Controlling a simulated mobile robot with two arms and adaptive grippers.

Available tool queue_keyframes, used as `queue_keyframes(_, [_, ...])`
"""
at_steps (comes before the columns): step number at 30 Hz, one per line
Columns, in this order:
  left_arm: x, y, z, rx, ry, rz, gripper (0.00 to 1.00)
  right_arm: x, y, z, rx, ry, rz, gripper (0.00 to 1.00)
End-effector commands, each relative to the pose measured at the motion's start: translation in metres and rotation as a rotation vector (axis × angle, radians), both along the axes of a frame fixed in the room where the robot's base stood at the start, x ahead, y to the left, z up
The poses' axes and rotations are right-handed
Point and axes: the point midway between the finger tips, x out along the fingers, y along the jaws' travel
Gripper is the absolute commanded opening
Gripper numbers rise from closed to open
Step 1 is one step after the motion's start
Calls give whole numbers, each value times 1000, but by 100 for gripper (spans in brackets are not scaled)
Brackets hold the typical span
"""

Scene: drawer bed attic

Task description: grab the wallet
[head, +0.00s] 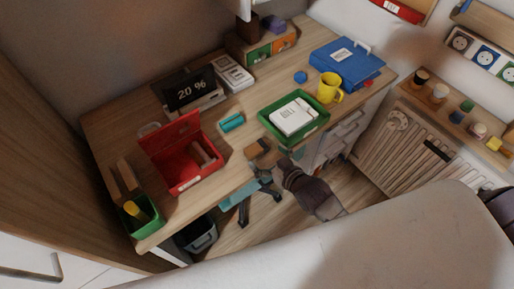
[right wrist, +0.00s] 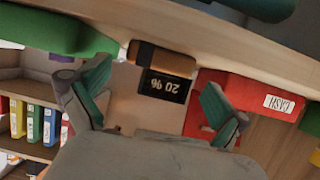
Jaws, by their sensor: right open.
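A brown wallet (head: 257,148) lies at the front edge of the wooden desk, between the green tray and the red cash box. In the right wrist view the wallet (right wrist: 163,57) shows as a dark brown and orange block at the desk edge, between and beyond my fingers. My right gripper (head: 270,161) is right in front of the wallet at the desk edge. In the right wrist view this gripper (right wrist: 157,80) has its teal-padded fingers spread wide with nothing between the pads. Whether a finger touches the wallet cannot be told. My left gripper is out of view.
The green tray (head: 318,128) with white cards stands right of the wallet, and the open red cash box (head: 180,183) stands left. A small teal item (head: 232,122) lies behind. A stool (head: 240,194) is below the desk edge. A yellow mug (head: 329,87) stands farther right.

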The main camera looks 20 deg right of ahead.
Motion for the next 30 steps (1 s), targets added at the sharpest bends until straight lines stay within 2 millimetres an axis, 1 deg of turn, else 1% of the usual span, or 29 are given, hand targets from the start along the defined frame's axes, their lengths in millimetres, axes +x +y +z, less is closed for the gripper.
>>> queue_keyframes(1, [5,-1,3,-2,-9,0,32,7,2,0,0,-1,0,100])
queue_keyframes(3, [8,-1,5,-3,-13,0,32,17,6,-2,0,-1,0,100])
queue_keyframes(6, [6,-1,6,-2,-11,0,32,31,10,-8,1,-2,0,100])
queue_keyframes(9, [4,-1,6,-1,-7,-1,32,40,13,-13,0,-1,0,100])
queue_keyframes(12, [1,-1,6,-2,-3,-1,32,43,14,-15,0,-1,0,100])
queue_keyframes(17, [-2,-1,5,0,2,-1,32,43,14,-15,1,-1,1,100])
queue_keyframes(18, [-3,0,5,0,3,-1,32,43,14,-15,0,-1,0,98])
queue_keyframes(26, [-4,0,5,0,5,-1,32,43,14,-15,0,0,0,55])
queue_keyframes(27, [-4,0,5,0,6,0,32,43,14,-15,-1,-1,0,52])
queue_keyframes(30, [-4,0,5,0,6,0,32,43,14,-15,0,-1,0,52])
